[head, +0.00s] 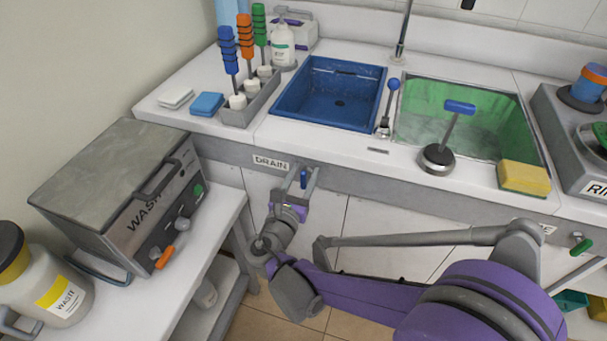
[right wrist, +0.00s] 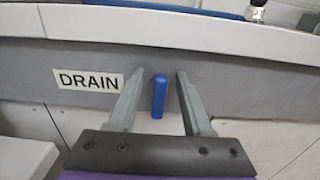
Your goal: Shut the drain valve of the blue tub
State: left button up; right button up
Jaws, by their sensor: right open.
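The blue tub (head: 338,98) is sunk in the counter at the centre of the head view, and its inside looks empty. A DRAIN label (head: 271,163) is on the counter front below it. The blue drain valve handle (head: 304,179) hangs upright just right of the label. In the right wrist view the handle (right wrist: 159,96) points up and down between the two grey fingers. My right gripper (head: 303,180) is open around the handle, with a gap on each side. The valve body behind the handle is hidden. My left gripper is not in view.
A green tub (head: 508,112) with liquid is at the right, with a blue-handled plunger-like tool (head: 437,158) and a yellow sponge (head: 524,178) at its front edge. The WASH machine (head: 120,190) stands at the left. A green handle (head: 581,244) is on the counter front at far right.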

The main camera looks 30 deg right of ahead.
grip_shut()
dwell(0.4)
jog(key=m, duration=0.2)
jog(key=m+p, duration=0.1)
jog(key=m, duration=0.1)
jog(key=shift+s+d, duration=0.2)
jog(key=shift+s, duration=0.1)
jog(key=m, duration=0.4)
jog(key=shift+s+d+f, duration=0.2)
jog(key=shift+f, duration=0.05)
jog(key=m, duration=0.3)
jog(key=f+m, duration=0.1)
jog(key=m, duration=0.2)
jog(key=m+p, duration=0.1)
jog(key=m, duration=0.2)
jog(key=shift+s+d+f+m, duration=0.15)
jog(key=shift+s+d+m, duration=0.05)
jog(key=shift+m, duration=0.2)
